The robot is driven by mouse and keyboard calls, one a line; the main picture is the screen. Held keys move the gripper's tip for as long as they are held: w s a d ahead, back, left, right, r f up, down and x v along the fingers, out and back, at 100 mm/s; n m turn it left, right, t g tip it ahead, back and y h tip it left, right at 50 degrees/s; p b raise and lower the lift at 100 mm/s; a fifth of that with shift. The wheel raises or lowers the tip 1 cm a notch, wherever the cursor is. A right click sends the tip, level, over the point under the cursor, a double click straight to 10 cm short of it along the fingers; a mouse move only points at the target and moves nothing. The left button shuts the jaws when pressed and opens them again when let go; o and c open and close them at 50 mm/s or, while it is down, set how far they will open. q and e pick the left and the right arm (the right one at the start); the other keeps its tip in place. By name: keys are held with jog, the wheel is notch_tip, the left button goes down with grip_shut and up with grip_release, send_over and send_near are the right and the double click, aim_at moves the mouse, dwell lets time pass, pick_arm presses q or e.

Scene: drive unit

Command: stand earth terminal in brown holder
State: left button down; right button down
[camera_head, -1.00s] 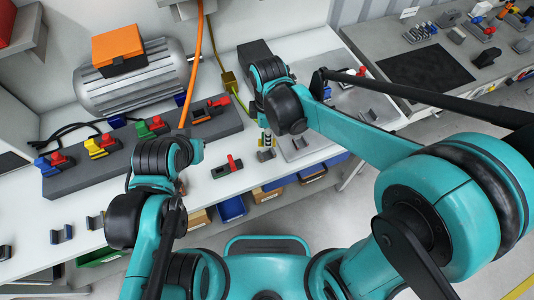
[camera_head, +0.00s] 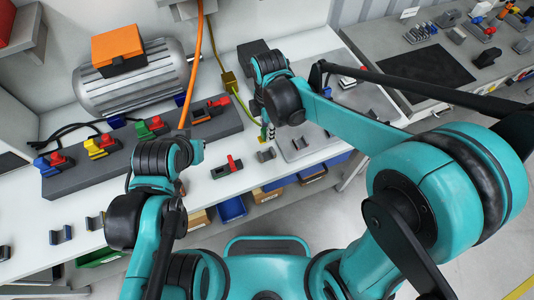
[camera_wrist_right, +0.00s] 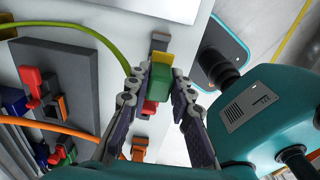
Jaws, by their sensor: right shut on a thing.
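The earth terminal is a small green and yellow block (camera_wrist_right: 159,80), held between the fingers of my right gripper (camera_wrist_right: 160,88) in the right wrist view. In the head view my right gripper (camera_head: 267,130) points down over the bench, and only a small green and yellow bit of the terminal shows there. A small holder (camera_head: 266,155) stands on the bench just in front of the gripper; its brownish top edge (camera_wrist_right: 160,38) shows beyond the terminal in the wrist view. The terminal appears apart from it. My left arm is at the left; its fingers are not visible.
A black holder with a red part (camera_head: 228,166) stands left of the gripper. The long dark terminal block (camera_head: 148,146) carries blue, yellow, green and red parts. A grey plate (camera_head: 305,138) lies to the right. Orange (camera_head: 195,70) and yellow-green (camera_head: 239,104) cables hang behind.

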jog(key=shift+w+f+b, duration=0.1)
jog(key=shift+f+b, duration=1.4)
jog(key=shift+f, duration=0.45)
jog(key=shift+f+b, duration=1.05)
jog(key=shift+f, duration=0.3)
jog(key=shift+f, duration=0.3)
jog(key=shift+f+b, duration=1.25)
jog(key=shift+f, duration=0.05)
jog(key=c, duration=1.3)
grip_release()
jog(key=shift+o, duration=0.2)
